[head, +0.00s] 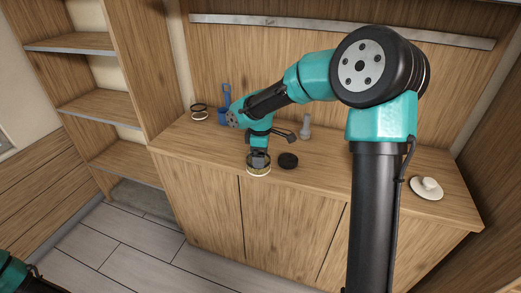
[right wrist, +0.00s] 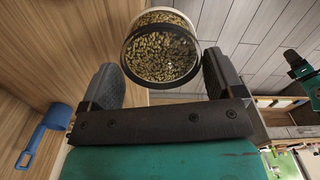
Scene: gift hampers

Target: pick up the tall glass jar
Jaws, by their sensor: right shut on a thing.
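A round clear glass jar (right wrist: 160,50) filled with small greenish-brown grains sits between the two fingers of my right gripper (right wrist: 160,78) in the right wrist view. The fingers are shut on its sides. In the head view the right gripper (head: 259,155) points down at the front edge of the counter, and the jar (head: 258,170) shows below it as a pale-rimmed ring. I cannot tell whether its base touches the counter. Only a link of my left arm shows at the lower left of the head view; its gripper is not seen.
On the wooden counter (head: 325,180) are a dark round disc (head: 288,160) beside the jar, a grey bottle-like piece (head: 305,126), a blue handled cup (head: 225,112), a dark-rimmed ring-like container (head: 199,112) and a white lid-like piece (head: 427,188). Empty shelves (head: 100,105) stand left.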

